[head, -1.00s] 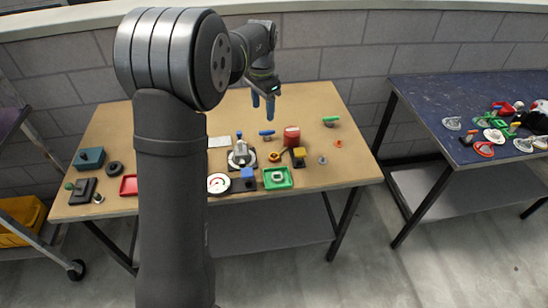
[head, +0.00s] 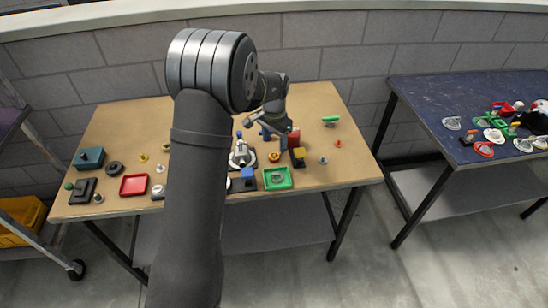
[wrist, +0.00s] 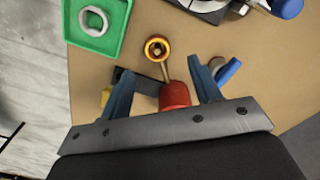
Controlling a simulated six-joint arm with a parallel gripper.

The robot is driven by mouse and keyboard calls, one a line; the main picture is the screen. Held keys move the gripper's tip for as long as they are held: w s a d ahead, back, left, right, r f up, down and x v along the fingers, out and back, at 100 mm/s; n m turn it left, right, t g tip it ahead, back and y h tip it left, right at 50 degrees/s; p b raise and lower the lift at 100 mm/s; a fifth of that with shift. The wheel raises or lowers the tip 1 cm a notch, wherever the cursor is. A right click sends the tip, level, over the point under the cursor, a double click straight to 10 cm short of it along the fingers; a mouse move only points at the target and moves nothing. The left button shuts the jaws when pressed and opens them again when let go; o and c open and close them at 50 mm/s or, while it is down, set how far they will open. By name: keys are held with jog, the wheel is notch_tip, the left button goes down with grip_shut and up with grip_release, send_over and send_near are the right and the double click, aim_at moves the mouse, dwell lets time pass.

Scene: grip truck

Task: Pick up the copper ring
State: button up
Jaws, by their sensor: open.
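The copper-coloured ring (wrist: 157,47) lies on the tan table in the wrist view, ahead of my fingertips, with a thin rod running from it toward a red cylinder (wrist: 175,95). It also shows as a small orange ring in the head view (head: 275,157). My gripper (wrist: 163,78) is open, with one blue finger on each side of the red cylinder and nothing visibly clamped. In the head view my gripper (head: 268,129) is low over the back middle of the table, behind the ring, and its fingertips are hard to make out.
A black block (head: 298,157) with a yellow top stands right of the ring. A green tray (head: 267,184) holding a grey nut is in front. A grey metal part (head: 242,155) stands to the left. Bare table (head: 345,172) lies at the right; a blue-topped table (head: 420,92) is farther right.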

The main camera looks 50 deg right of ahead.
aim_at(273, 156)
jog(key=shift+s+a+f, duration=0.1)
jog(key=shift+a+f, duration=0.1)
jog(key=shift+f, duration=1.2)
jog(key=shift+a+f, duration=0.2)
jog(key=shift+f, duration=1.15)
jog(key=c, duration=1.1)
jog(key=shift+c, duration=0.2)
jog(key=shift+r, duration=0.1)
